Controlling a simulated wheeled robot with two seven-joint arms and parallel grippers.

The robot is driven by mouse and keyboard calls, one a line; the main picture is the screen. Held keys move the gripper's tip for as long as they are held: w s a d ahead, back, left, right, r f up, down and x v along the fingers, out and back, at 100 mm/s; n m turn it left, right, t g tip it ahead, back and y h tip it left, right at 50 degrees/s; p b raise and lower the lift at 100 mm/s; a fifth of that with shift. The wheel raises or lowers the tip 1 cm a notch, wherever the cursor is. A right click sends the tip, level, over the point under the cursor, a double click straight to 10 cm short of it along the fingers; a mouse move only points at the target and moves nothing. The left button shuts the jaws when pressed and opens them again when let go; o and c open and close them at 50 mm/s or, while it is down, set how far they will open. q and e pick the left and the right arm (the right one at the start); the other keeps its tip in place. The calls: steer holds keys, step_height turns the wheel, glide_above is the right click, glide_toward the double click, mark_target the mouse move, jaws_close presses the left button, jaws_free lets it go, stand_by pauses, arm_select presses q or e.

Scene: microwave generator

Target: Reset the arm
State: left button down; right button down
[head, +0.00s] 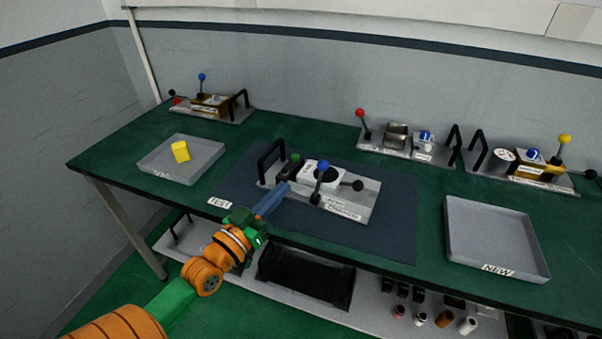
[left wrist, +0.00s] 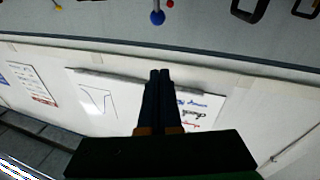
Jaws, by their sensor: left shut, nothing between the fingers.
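My left gripper (head: 272,200) is shut and empty, its blue-grey fingers together. It reaches over the front of the workbench, and its tips overlap the left front part of a grey fixture plate (head: 345,212) in the head view. I cannot tell how high above the plate they are. In the left wrist view the shut fingers (left wrist: 160,78) point toward the wall side, with nothing between them. The plate carries a white block (head: 318,177), a blue-knobbed lever (head: 322,165) and a black handle (head: 271,156). My right gripper is not in view.
A grey tray (head: 150,165) with a yellow piece (head: 181,151) stands left; an empty tray (head: 495,260) labelled NEW stands right. Fixtures with red (head: 360,113), yellow (head: 565,139) and blue (head: 202,77) knobs line the back. A lower shelf holds a black bin (head: 305,278).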

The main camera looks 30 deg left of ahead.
arm_select(q)
steer(key=s+d+f+m+g+h, duration=0.25)
steer(key=s+d+f+g, duration=0.25)
steer(key=d+f+g, duration=0.65)
steer(key=s+d+f+g+y, duration=0.1)
steer(key=s+f+g, duration=0.1)
steer(key=s+f, duration=0.3)
steer(key=s+f+g+y, duration=0.2)
steer(key=s, duration=0.5)
steer(key=s+f+g, duration=0.2)
steer(key=s+f, duration=0.1)
steer(key=f, duration=1.5)
steer(key=s+a+f+m, duration=0.1)
steer(key=s+a+f, duration=0.1)
steer(key=s+f, duration=0.7)
steer(key=s, duration=0.3)
steer(key=shift+f+g, duration=0.2)
steer(key=shift+g, duration=0.15)
steer(key=shift+a, duration=0.2)
